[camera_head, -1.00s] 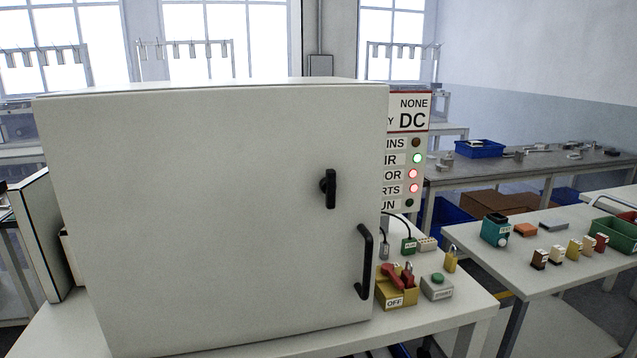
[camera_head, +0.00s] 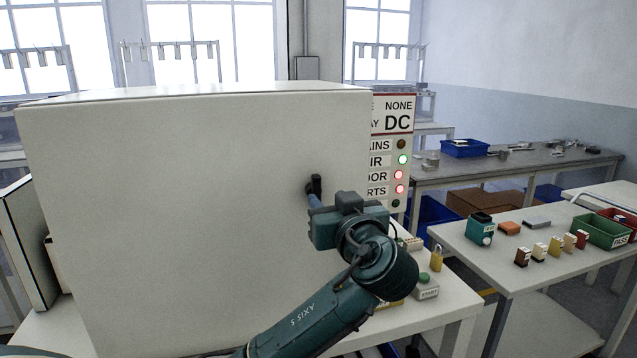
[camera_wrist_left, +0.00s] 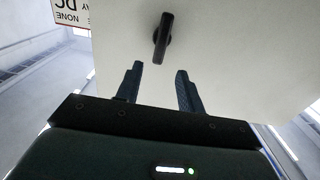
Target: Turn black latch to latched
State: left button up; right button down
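The black latch (camera_head: 315,184) is on the right part of the large white cabinet door (camera_head: 190,220). In the left wrist view the latch (camera_wrist_left: 162,36) is a dark bar, a little tilted, standing off the door. My left gripper (camera_head: 313,198) is in front of the door, just below the latch. In the left wrist view its two fingers (camera_wrist_left: 157,74) are spread apart with nothing between them, and the latch lies just beyond the tips. The black door handle and part of the latch are hidden behind my left arm in the head view. My right gripper is not in view.
A status panel (camera_head: 393,150) with lit lamps stands behind the cabinet's right edge. A yellow padlock (camera_head: 437,259) and a grey box with a green button (camera_head: 425,288) sit on the bench to the right. A side table (camera_head: 560,255) holds several small parts.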

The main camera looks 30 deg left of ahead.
aim_at(318, 187)
pick_arm(q)
jog(key=p+x, duration=0.1)
jog(key=x, duration=0.6)
jog(key=shift+w+a+p, duration=0.15)
jog(key=shift+w+p, duration=0.05)
jog(key=shift+p, duration=0.15)
jog(key=shift+c, duration=0.4)
grip_shut()
